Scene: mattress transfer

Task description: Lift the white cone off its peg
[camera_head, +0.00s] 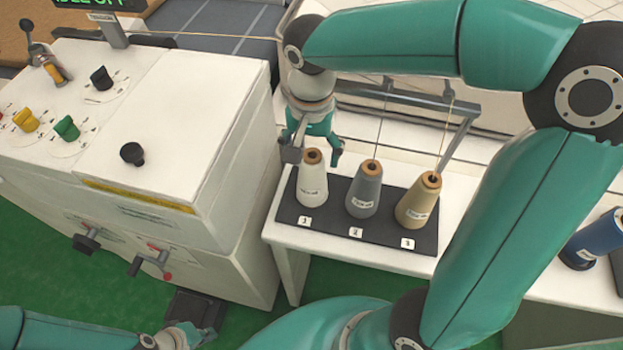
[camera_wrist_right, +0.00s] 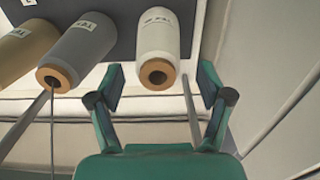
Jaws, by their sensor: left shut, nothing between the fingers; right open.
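The white cone (camera_head: 312,182) stands upright at position 1 on a dark board (camera_head: 290,215), left of the grey cone (camera_head: 363,192) and the tan cone (camera_head: 417,203). My right gripper (camera_head: 315,157) is open behind the white cone's top. In the right wrist view, the open fingers (camera_wrist_right: 162,88) lie on either side of the white cone's (camera_wrist_right: 158,38) brown-tipped end, with no clear contact. The peg is hidden inside the cone. My left gripper (camera_head: 190,335) is shut and empty at the bottom left, away from the cones.
The grey cone (camera_wrist_right: 80,50) is close to the left finger in the wrist view. A metal frame (camera_head: 400,92) with threads stands behind the cones. A white machine cabinet (camera_head: 190,120) with knobs is to the left. A blue cone (camera_head: 592,240) is at far right.

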